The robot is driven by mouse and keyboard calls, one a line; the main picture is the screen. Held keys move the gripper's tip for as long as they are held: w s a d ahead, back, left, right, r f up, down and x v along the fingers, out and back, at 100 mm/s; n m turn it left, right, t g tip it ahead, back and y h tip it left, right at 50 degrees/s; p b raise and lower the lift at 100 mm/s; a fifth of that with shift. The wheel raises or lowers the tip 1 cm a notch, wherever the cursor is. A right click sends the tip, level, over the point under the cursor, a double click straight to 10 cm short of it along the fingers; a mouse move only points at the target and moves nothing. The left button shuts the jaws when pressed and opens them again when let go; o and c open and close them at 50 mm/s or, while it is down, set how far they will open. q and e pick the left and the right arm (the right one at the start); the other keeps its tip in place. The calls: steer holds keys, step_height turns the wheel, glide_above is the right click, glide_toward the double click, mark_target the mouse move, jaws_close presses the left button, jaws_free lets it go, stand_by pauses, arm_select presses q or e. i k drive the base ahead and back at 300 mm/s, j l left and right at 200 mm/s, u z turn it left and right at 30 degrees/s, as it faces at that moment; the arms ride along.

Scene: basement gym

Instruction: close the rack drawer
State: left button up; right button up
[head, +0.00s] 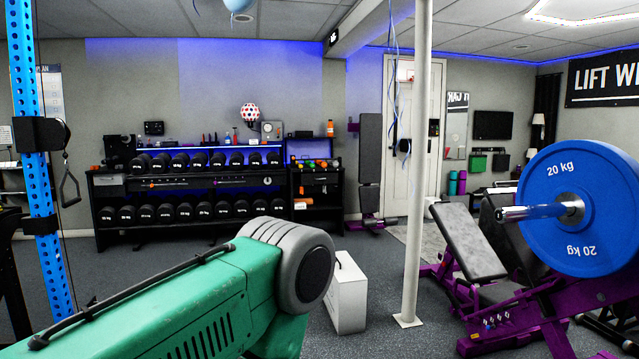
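A long black dumbbell rack (108,214) stands against the back wall, with two rows of dumbbells. A dark band (240,181) with small coloured items runs between the rows; I cannot tell whether it is a drawer. A smaller black shelf unit (296,190) adjoins the rack on the right. A dark front (318,180) with a light handle-like mark lies under its top row of coloured items. I cannot tell which part is the drawer or how far it is open. A green and grey link of my arm fills the lower left. Neither gripper is in view.
A white box (347,293) and a white post (415,180) stand on the floor ahead. A purple bench (470,245) and a blue 20 kg plate (573,170) are on the right. A blue upright (38,170) is at left. Grey floor (150,268) is open before the rack.

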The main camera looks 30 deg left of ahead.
mark_target(329, 177)
steer(key=u, duration=0.75)
steer(key=i+j+u, duration=0.25)
steer(key=i+u, duration=0.15)
steer(key=i, duration=0.15)
steer(key=i+u, duration=0.35)
steer(key=i, duration=2.25)
steer(key=i+u, duration=0.1)
steer(key=i, duration=1.95)
steer(key=i+z, duration=0.15)
steer(key=i, duration=0.35)
steer(key=i+z, duration=0.15)
steer(key=i, duration=0.35)
steer(key=i+j+z, duration=0.15)
steer(key=i, duration=0.35)
steer(key=i+j+z, duration=0.15)
steer(key=i, duration=0.35)
steer(key=i+l+z, duration=0.2)
steer(key=i+z, duration=0.25)
steer(key=i+l+z, duration=0.1)
steer(key=i+z, duration=0.15)
steer(key=z, duration=0.15)
steer(key=i+z, duration=0.45)
steer(key=i+j+z, duration=0.2)
steer(key=z, duration=0.2)
steer(key=i+j+z, duration=0.3)
steer(key=z, duration=0.15)
steer(key=i+l+z, duration=0.2)
steer(key=z, duration=0.15)
steer(key=i+z, duration=0.7)
steer(key=u, duration=2.25)
